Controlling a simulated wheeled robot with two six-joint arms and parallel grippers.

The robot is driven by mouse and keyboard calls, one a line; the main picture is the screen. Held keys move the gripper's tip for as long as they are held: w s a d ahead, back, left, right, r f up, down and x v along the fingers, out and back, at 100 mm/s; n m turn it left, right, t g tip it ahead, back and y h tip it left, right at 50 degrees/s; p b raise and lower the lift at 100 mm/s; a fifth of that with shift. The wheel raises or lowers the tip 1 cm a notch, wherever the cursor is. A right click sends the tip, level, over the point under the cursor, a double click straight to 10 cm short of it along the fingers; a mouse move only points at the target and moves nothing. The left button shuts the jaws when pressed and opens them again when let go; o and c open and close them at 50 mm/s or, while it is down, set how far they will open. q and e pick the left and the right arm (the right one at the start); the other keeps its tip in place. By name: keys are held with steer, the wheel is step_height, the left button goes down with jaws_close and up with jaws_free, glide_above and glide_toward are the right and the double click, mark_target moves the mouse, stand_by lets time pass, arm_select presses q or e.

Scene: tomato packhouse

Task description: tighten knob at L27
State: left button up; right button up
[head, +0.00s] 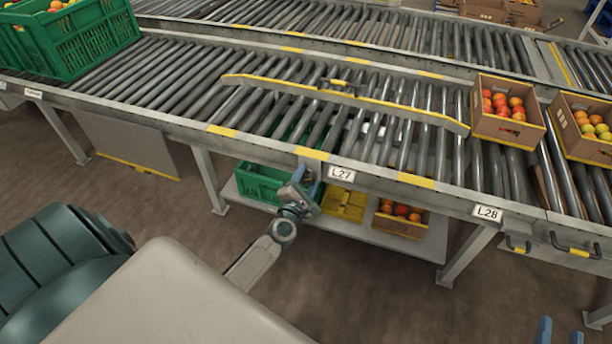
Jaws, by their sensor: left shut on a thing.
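The L27 label (341,174) is on the front side rail of the conveyor. My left gripper (300,186) is just left of this label, at the rail's front face below a yellow stripe. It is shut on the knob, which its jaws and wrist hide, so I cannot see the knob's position. A yellow guide bar (360,101) with a small handle lies slantwise across the rollers above L27. Two blue fingertips of my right gripper (560,333) show at the bottom right edge, apart with nothing seen between them.
Under the conveyor, a shelf (345,226) holds a green crate (262,182), a yellow bin (345,204) and a tomato box (400,226). The L28 label (487,212) is to the right. Cardboard tomato boxes (507,130) stand on the rollers. Floor in front is clear.

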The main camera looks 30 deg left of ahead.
arm_select(q)
steer(key=m+p, duration=0.1)
steer(key=m, duration=0.2)
steer(key=shift+f, duration=0.1)
steer(key=shift+d+m+p, duration=0.1)
steer(key=shift+m+p, duration=0.55)
steer(key=shift+m, duration=0.45)
steer(key=shift+f+m+p, duration=0.2)
steer(key=shift+m+p, duration=0.2)
steer(key=shift+m, duration=0.5)
arm_select(e)
steer(key=s+a+f+g, duration=0.1)
steer(key=s+f+g, duration=0.7)
steer(key=f, duration=0.4)
steer(key=shift+s+g, duration=0.35)
steer(key=shift+g, duration=0.35)
steer(key=shift+a, duration=0.1)
arm_select(q)
steer(key=o, duration=1)
steer(key=shift+c, duration=0.2)
steer(key=v, duration=1.1)
